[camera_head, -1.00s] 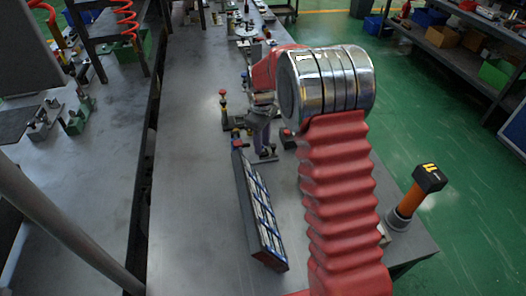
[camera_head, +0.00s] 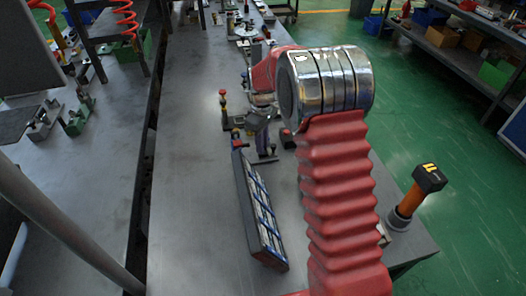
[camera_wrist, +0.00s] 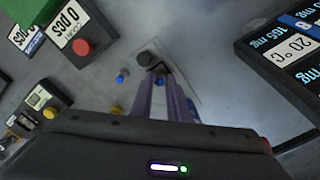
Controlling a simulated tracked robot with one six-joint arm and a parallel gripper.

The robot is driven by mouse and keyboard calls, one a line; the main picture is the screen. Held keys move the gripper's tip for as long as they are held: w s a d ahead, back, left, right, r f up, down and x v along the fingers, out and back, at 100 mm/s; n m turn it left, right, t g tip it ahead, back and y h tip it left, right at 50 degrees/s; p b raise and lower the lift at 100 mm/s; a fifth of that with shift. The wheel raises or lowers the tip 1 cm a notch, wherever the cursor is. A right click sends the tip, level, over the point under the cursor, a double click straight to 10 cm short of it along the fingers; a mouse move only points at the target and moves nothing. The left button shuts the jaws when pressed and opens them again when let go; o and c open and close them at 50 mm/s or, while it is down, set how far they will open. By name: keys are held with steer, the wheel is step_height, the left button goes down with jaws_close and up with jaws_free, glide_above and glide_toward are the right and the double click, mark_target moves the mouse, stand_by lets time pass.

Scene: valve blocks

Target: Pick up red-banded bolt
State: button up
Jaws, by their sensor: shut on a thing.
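My gripper (camera_wrist: 167,85) shows two purple fingers in the wrist view, close together and shut on a dark bolt-like piece (camera_wrist: 148,59). The piece sticks out just past the fingertips, over a pale plate or patch on the bench. I cannot make out a red band on it; the fingers hide part of it. In the head view my gripper (camera_head: 262,145) points down at the bench, and the held piece is too small to tell.
A black block with a red button and a "0 pcs" label (camera_wrist: 82,47) lies left of the fingers. A yellow-buttoned block (camera_wrist: 49,113) is farther left. A long dark rack with label tiles (camera_head: 259,212) lies on the bench. A black-and-orange tool (camera_head: 418,190) stands at the right edge.

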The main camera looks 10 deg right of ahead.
steer(key=shift+r, duration=0.1)
jaws_close()
step_height(320, 180, up, 10)
stand_by(0.5)
steer(key=shift+s, duration=0.1)
stand_by(0.4)
